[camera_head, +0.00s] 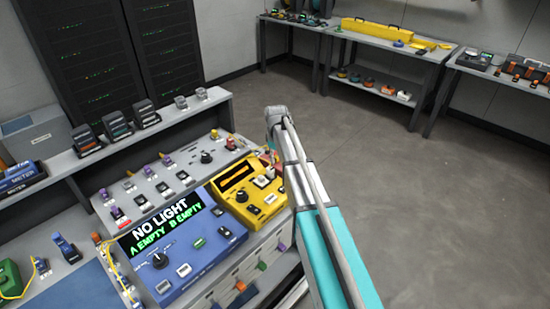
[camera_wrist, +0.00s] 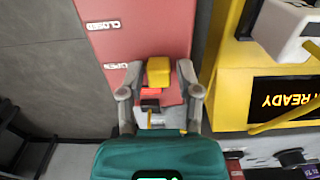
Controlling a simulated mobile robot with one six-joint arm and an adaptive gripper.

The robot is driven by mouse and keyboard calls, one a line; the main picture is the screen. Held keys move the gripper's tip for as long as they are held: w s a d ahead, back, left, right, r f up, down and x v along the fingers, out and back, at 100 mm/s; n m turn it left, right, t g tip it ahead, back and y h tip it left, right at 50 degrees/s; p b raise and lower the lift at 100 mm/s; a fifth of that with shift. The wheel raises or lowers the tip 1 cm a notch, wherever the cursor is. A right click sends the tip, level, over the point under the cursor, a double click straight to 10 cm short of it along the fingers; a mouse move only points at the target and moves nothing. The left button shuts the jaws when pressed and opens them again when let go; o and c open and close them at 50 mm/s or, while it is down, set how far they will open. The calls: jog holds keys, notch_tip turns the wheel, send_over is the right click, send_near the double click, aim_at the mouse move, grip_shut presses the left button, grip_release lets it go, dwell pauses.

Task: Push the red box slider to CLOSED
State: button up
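The red box (camera_wrist: 150,35) fills the upper middle of the wrist view, with white CLOSED and OPEN labels upside down on its face. Its yellow slider knob (camera_wrist: 158,71) is beside the OPEN label (camera_wrist: 116,66), away from the CLOSED label (camera_wrist: 103,25). My gripper (camera_wrist: 160,68) is open, with one grey finger on each side of the knob and gaps between. I cannot tell how deep the fingertips reach. In the head view my arm hides most of the red box and the gripper.
A yellow device (camera_head: 247,193) stands close beside the red box; its READY display (camera_wrist: 287,95) shows in the wrist view. A blue device (camera_head: 180,240) reading NO LIGHT is to its left. Open floor (camera_head: 340,150) lies right of the bench.

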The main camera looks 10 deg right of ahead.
grip_shut()
jog(key=shift+s+d, duration=0.65)
jog(key=shift+s, duration=0.3)
jog(key=shift+s+d, duration=0.65)
jog(key=shift+s, duration=0.3)
jog(key=shift+o, duration=2.1)
grip_release()
jog(key=shift+w, duration=0.15)
jog(key=s+a+r+m+p, duration=0.1)
jog(key=s+m, duration=0.1)
jog(key=s, duration=0.6)
jog(key=s+a+r+m+p, duration=0.1)
jog(key=s+r+m+p, duration=0.1)
jog(key=s, duration=0.7)
jog(key=s+a+r+m+p, duration=0.1)
jog(key=s+m, duration=0.2)
jog(key=s, duration=0.5)
jog(key=shift+s+r, duration=0.2)
